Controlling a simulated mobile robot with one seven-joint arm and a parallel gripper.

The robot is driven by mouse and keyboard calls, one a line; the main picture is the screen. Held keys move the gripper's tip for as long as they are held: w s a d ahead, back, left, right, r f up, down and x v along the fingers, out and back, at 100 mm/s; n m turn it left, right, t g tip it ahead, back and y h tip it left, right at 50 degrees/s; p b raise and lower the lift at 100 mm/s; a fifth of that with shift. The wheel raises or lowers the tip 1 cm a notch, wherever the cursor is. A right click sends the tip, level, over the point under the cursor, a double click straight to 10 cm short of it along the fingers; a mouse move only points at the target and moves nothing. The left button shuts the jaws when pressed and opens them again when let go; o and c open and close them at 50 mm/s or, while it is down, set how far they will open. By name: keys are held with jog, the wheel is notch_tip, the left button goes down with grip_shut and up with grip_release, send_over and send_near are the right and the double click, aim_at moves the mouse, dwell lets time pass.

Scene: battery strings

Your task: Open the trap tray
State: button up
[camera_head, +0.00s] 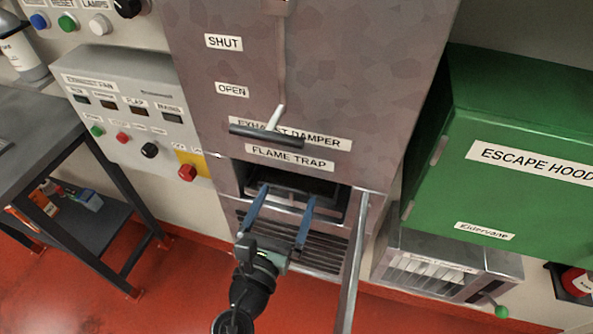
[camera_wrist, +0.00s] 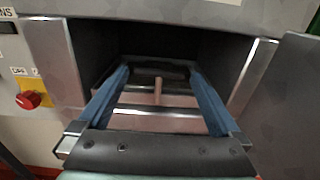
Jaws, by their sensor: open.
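The flame trap opening (camera_head: 240,180) is a dark recess below the "FLAME TRAP" label (camera_head: 290,158). Its metal door (camera_head: 357,265) stands swung open at the right. The trap tray (camera_wrist: 135,99) sits low inside the recess, with a pale front and a dark inside. A short upright post, seemingly its handle (camera_wrist: 158,92), stands at the middle of its front. My gripper (camera_head: 288,192) reaches into the recess mouth. Its blue fingers are wide apart, one on each side of the post in the wrist view (camera_wrist: 159,72), with nothing held. Contact cannot be told.
A slatted metal grille (camera_head: 325,255) lies below the recess. The damper handle (camera_head: 268,134) projects just above it. A fan control panel with a red knob (camera_head: 187,172) is to the left. A green escape hood cabinet (camera_head: 510,130) stands to the right, beyond the open door.

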jog(key=x, duration=0.7)
jog(key=shift+f, duration=0.1)
grip_shut()
dwell(0.3)
